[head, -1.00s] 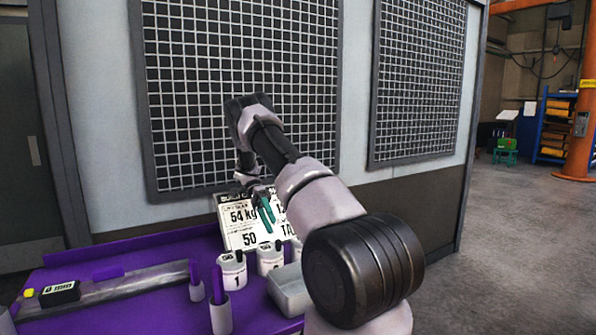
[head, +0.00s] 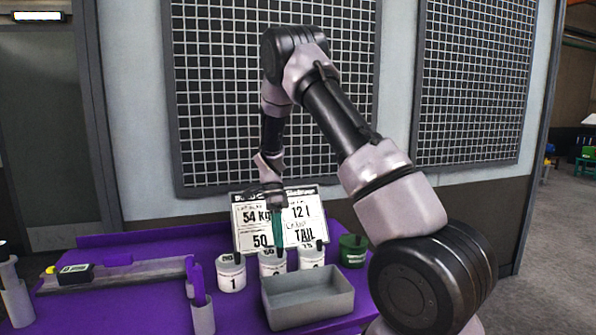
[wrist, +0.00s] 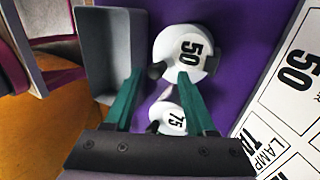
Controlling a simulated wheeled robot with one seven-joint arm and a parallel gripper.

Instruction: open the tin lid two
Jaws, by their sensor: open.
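Three white tins stand in a row on the purple bench top. The left tin (head: 231,273) bears a 1. The middle tin (head: 270,266) is directly below my gripper (head: 278,246), and its number is partly hidden. The right tin (head: 311,255) stands beside it. A lid marked 75 (wrist: 169,118) shows between the fingers.
A grey tray (head: 307,305) sits close in front of the tins. A printed sign (head: 255,217) stands behind them. A dark green container (head: 353,250) is to the right. Purple holders (head: 202,314) and a grey bar (head: 135,276) occupy the left.

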